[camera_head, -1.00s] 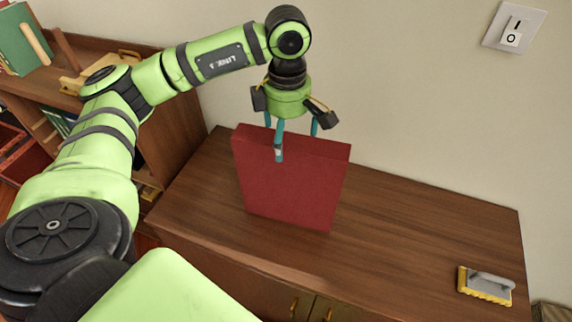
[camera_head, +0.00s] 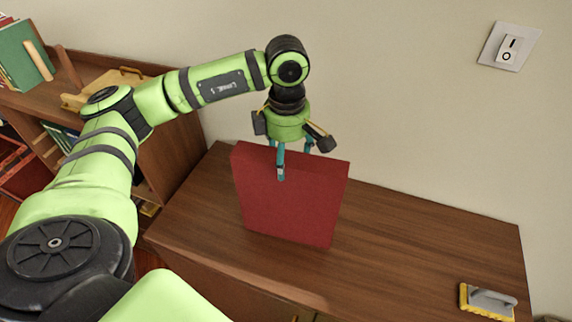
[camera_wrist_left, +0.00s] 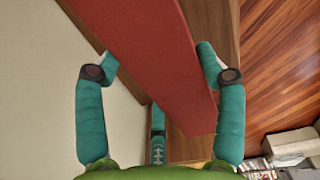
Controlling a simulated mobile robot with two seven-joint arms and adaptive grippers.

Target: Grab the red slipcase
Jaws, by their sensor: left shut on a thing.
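The red slipcase (camera_head: 288,205) stands upright on the brown wooden cabinet top, its broad face toward the head camera. My left gripper (camera_head: 293,161) reaches down from above and is shut on its upper edge. One teal finger lies against the front face; the far fingertips are hidden behind the slipcase. In the left wrist view the red slipcase (camera_wrist_left: 165,50) runs between the teal fingers of my left gripper (camera_wrist_left: 158,62). My right gripper is out of view.
The cabinet top (camera_head: 420,240) is clear right of the slipcase up to a yellow-and-grey brush-like tool (camera_head: 487,300). A wall with a light switch (camera_head: 509,47) rises behind. A wooden shelf unit with books (camera_head: 22,55) stands at the left, behind my arm.

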